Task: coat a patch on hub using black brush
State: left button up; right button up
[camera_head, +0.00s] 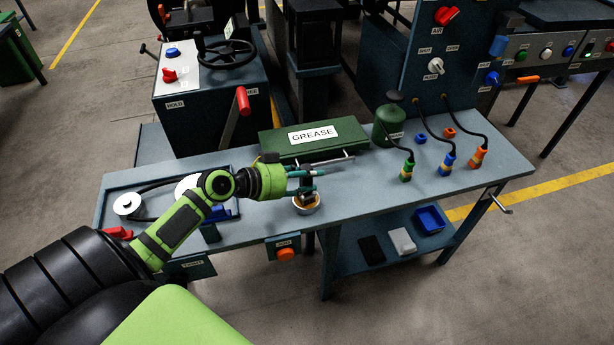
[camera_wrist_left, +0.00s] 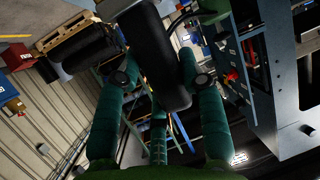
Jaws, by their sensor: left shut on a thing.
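My left gripper (camera_head: 308,182) is shut on the black brush (camera_head: 306,188), which it holds roughly upright over the bench. In the left wrist view the black brush (camera_wrist_left: 155,55) lies between the teal fingers. The brush's lower end is at a small round gold-rimmed tin (camera_head: 307,204); I cannot tell whether it touches the contents. On the left of the bench, a white disc (camera_head: 127,203) and a larger white disc (camera_head: 186,186), partly hidden by my left arm, sit in a tray with a black belt. I cannot tell which is the hub. My right gripper is not in view.
A green GREASE box (camera_head: 315,135) stands behind the gripper on the blue-grey bench (camera_head: 365,192). A green canister (camera_head: 388,124) and several coloured hose connectors (camera_head: 447,162) are to the right. A red lever (camera_head: 242,101) rises behind. The right front bench top is clear.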

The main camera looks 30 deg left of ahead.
pick_arm(q)
jog(key=shift+f, duration=0.1)
notch_tip(320, 180, up, 7)
jog(key=p, duration=0.5)
dwell(0.3)
dwell(0.6)
jog(key=shift+d+r, duration=0.3)
jog(key=s+d+r+m+g+h, duration=0.4)
jog(key=s+d+r+m, duration=0.1)
jog(key=s+d+r, duration=0.4)
jog(key=shift+s+d+r+h, duration=0.25)
jog(key=shift+d+r+h, duration=0.1)
jog(key=shift+d, duration=0.8)
